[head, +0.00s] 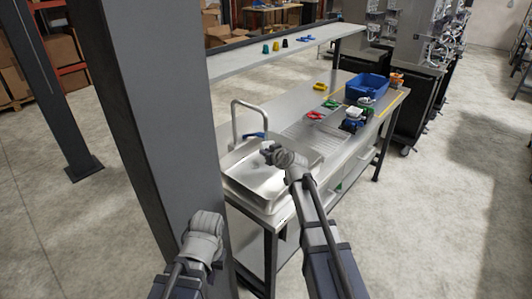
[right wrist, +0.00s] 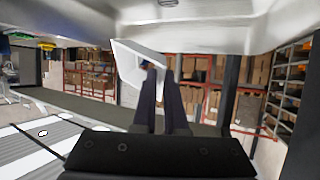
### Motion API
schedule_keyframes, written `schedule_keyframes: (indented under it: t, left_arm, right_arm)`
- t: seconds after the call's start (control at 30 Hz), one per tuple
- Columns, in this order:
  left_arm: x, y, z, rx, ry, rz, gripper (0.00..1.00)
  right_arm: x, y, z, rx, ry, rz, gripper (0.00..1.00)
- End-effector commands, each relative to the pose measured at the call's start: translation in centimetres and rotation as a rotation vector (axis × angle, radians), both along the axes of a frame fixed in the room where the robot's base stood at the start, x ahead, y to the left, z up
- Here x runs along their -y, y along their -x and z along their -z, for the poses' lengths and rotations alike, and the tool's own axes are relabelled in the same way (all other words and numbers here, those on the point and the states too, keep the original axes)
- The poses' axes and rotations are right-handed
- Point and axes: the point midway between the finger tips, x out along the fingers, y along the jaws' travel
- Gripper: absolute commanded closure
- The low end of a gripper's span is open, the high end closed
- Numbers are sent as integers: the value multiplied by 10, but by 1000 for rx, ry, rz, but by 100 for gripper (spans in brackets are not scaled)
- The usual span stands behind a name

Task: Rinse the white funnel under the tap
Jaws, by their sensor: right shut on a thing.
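My right gripper (head: 268,149) is above the metal sink basin (head: 240,182) in the head view. In the right wrist view, its two dark fingers (right wrist: 160,80) are shut on the white funnel (right wrist: 127,64), which is partly hidden behind them. In the head view the funnel is too small and covered to make out clearly. The curved grey tap (head: 235,120) with a blue handle (head: 252,135) stands at the back of the sink, a little left of my right gripper. I cannot see whether water runs. My left gripper (head: 205,225) is low beside the grey column; its fingers cannot be made out.
The bench right of the sink holds a ribbed drainer (head: 308,130), red (head: 314,115) and yellow (head: 320,86) items, a blue bin (head: 368,86) and several small things around it. A shelf (head: 270,58) with small coloured cups runs above. A thick grey column (head: 150,110) stands at left.

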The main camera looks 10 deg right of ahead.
Motion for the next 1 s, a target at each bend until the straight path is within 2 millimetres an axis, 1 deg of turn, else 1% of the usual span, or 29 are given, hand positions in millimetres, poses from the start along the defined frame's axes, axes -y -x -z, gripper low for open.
schedule_keyframes:
  t: [0.27,1.0]
  left_arm:
    - [0,0,0,0,0,0,100]
    - [0,0,-12,0,0,0,100]
  right_arm:
    - [1,2,-1,0,0,0,100]
    - [43,56,-12,0,0,1,100]
